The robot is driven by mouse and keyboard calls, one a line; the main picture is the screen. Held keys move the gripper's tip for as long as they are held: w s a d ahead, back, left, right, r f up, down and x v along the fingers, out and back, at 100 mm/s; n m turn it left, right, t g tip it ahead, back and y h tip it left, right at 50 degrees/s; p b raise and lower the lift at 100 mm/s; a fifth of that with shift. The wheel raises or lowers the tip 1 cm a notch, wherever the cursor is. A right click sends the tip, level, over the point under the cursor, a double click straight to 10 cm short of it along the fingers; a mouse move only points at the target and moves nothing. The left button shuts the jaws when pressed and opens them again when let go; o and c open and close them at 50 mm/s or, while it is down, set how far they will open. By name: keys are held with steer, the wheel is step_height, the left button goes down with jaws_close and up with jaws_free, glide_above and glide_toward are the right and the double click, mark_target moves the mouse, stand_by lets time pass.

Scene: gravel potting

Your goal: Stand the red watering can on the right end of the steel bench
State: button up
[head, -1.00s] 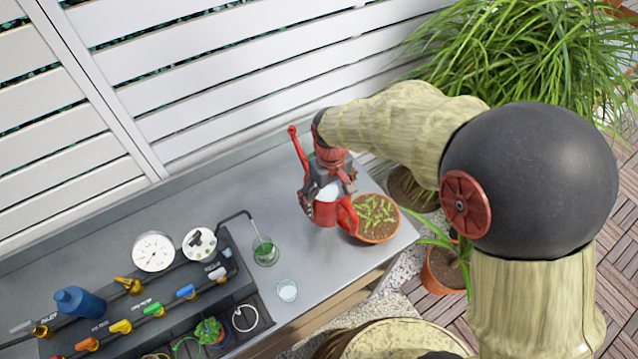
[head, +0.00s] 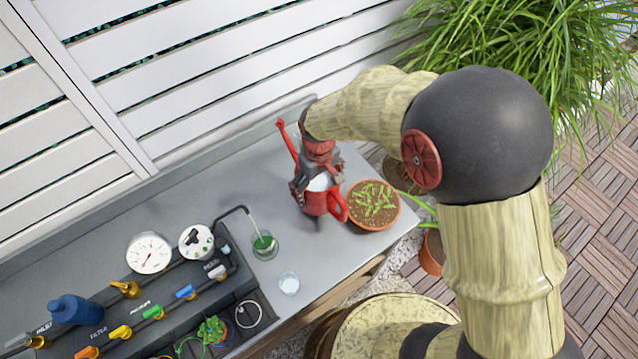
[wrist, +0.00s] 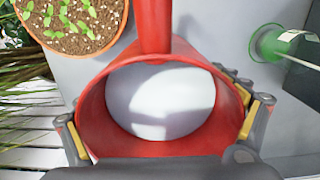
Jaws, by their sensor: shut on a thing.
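The red watering can (head: 323,203) is at the right part of the steel bench (head: 230,185), close beside the potted seedlings. It looks upright, with its spout (head: 286,140) toward the back left and its handle toward the front right. My gripper (head: 317,184) is shut on the can's body from above. In the wrist view the can's red rim (wrist: 92,100) and pale inside fill the middle, with my gripper's fingers (wrist: 165,125) on either side. The can's base is partly hidden, and I cannot tell whether it touches the bench.
A terracotta pot of seedlings (head: 373,205) stands just right of the can, near the bench's right end. A beaker of green liquid (head: 264,245) and a small glass (head: 289,283) stand to the left front. A valve panel (head: 140,310) fills the left. Slatted fence behind.

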steer(key=shift+w+f+b, duration=0.15)
steer(key=shift+f+b, duration=0.25)
steer(key=shift+f, duration=1.55)
steer(key=shift+f, duration=0.15)
steer(key=o, duration=1.8)
steer(key=shift+s+f, duration=0.1)
steer(key=shift+s, duration=0.1)
steer(key=shift+o, duration=0.2)
step_height(320, 180, up, 12)
steer(key=p, duration=0.2)
steer(key=shift+p, duration=0.3)
steer(key=shift+r, duration=0.2)
